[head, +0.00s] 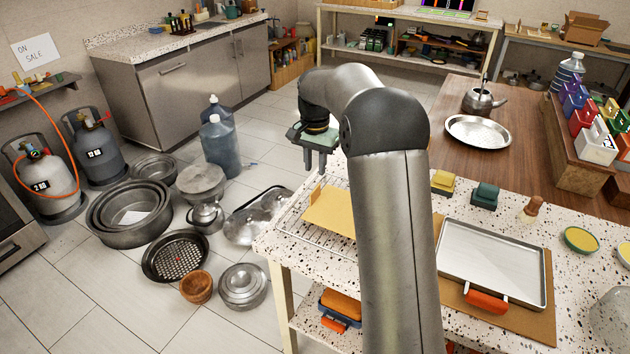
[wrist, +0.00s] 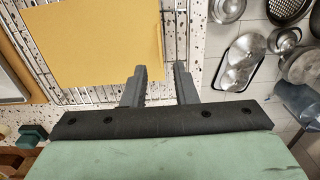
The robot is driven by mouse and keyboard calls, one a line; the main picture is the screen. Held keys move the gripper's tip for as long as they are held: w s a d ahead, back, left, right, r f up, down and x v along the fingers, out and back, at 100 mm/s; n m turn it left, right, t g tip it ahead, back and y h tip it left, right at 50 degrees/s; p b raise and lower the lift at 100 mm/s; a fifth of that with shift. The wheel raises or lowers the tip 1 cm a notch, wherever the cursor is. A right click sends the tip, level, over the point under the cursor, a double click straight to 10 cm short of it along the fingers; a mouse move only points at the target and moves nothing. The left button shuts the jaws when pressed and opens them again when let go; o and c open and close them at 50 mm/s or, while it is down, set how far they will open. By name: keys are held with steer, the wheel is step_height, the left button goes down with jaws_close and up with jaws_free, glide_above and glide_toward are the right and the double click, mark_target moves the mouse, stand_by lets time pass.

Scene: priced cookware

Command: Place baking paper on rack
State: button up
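The baking paper (head: 333,211) is a tan sheet lying on the wire rack (head: 303,234) at the left end of the speckled table, with one corner standing up. In the wrist view the paper (wrist: 95,38) covers much of the rack (wrist: 176,38), whose wires show beyond the paper's right edge. My gripper (head: 315,158) is above the rack's far left side, apart from the paper. In the wrist view my gripper (wrist: 160,75) has a clear gap between its fingers and holds nothing. The left finger overlaps the paper's edge in that view. My arm hides the right part of the rack.
A metal tray (head: 492,262) with an orange-handled tool (head: 487,301) lies on a brown board to the right. Yellow (head: 443,181) and green (head: 484,195) blocks stand behind it. Pans and lids (head: 247,222) cover the floor left of the table.

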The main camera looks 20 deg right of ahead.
step_height(320, 180, up, 5)
steer(key=s+a+r+n, duration=0.1)
steer(key=s+a+n, duration=0.15)
steer(key=s, duration=0.55)
steer(key=s+a+n, duration=0.2)
steer(key=s+a, duration=0.1)
steer(key=s, duration=0.5)
steer(key=s+a+f+n, duration=0.1)
steer(key=s+f, duration=0.3)
steer(key=s, duration=0.6)
steer(key=s+a+f+n, duration=0.1)
steer(key=s+f+n, duration=0.2)
steer(key=s, duration=0.8)
steer(key=shift+a+f+n+t, duration=0.2)
steer(key=shift+f+n+t, duration=0.15)
steer(key=shift+n, duration=0.1)
